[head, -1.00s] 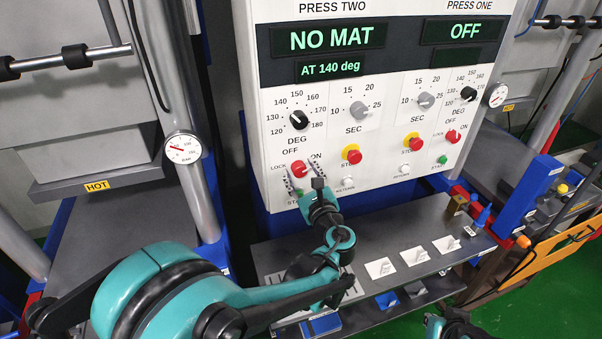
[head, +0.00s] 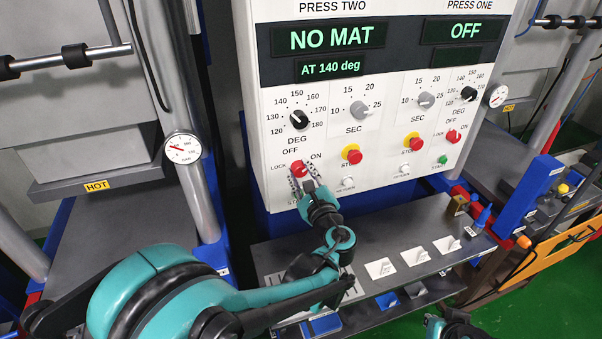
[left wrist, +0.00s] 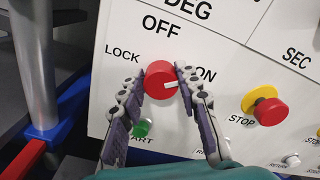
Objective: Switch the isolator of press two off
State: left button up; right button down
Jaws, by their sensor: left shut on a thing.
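The red isolator knob of press two (head: 299,168) is on the white panel, among the words LOCK, OFF and ON. In the left wrist view the knob (left wrist: 159,80) has a white mark pointing right, toward ON. My left gripper (head: 302,176) is shut on this knob, one finger on each side; its fingers also show in the left wrist view (left wrist: 163,73). The press two display (head: 330,38) reads NO MAT, with AT 140 deg below. Part of my right arm's end (head: 450,327) shows at the bottom edge; its fingers cannot be made out.
A yellow-and-red stop button (head: 353,156) is right of the knob. A green start button (left wrist: 142,127) is below it, between my fingers in the wrist view. A grey shelf (head: 330,250) with white cards juts out below. Press one's red isolator (head: 452,136) is farther right.

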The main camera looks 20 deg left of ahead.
pick_arm(q)
jog(key=n, duration=0.7)
jog(key=shift+a+f+b, duration=0.1)
jog(key=shift+f+b, duration=0.05)
jog(key=shift+b, duration=0.2)
jog(key=n, duration=0.4)
jog(key=shift+f+n, duration=0.15)
jog(key=shift+n, duration=1.75)
jog(key=o, duration=1.1)
jog(key=shift+s, duration=0.1)
jog(key=v, duration=1.2)
